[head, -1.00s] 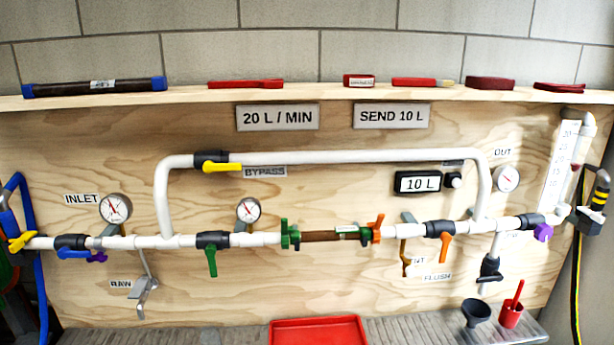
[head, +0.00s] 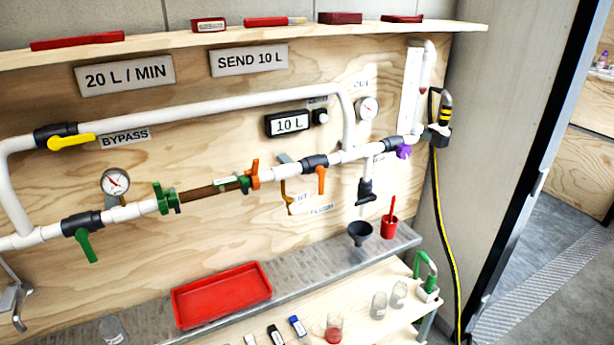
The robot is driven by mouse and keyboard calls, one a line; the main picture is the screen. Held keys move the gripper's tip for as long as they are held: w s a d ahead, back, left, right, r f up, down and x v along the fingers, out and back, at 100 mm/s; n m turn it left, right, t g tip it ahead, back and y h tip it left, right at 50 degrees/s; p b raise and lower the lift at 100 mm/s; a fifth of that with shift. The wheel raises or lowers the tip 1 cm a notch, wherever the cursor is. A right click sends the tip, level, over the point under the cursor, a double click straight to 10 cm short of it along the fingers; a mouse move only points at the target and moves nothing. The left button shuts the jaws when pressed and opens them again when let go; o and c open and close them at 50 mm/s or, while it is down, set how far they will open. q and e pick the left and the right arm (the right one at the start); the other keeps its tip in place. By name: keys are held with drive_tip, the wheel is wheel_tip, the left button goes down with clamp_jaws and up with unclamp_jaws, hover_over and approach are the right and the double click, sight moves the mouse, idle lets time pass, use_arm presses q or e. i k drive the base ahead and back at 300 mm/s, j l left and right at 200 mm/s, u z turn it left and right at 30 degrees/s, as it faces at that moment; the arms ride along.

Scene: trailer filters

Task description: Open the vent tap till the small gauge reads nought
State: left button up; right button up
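The small gauge (head: 115,182) is a round white dial on the white pipe at the left, left of the clear brown section (head: 208,192). Its needle is too small to read exactly. No label plainly reads vent. A brass-yellow hanging tap (head: 287,198) sits below the pipe, right of the brown section. A label (head: 303,197) beside it is partly hidden and seems to end in "NT". An orange lever (head: 321,180) hangs just right of it, above a label (head: 321,210) reading FLUSH. Neither of my grippers is in view.
A green lever (head: 86,245) and yellow bypass lever (head: 72,141) are at left. A purple tap (head: 403,152) is at right, near the OUT gauge (head: 367,108). A doorway opens at far right.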

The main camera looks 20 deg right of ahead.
sight(294, 209)
drive_tip(key=i+l+z, duration=0.35)
drive_tip(key=i+l, duration=0.35)
drive_tip(key=l, duration=0.15)
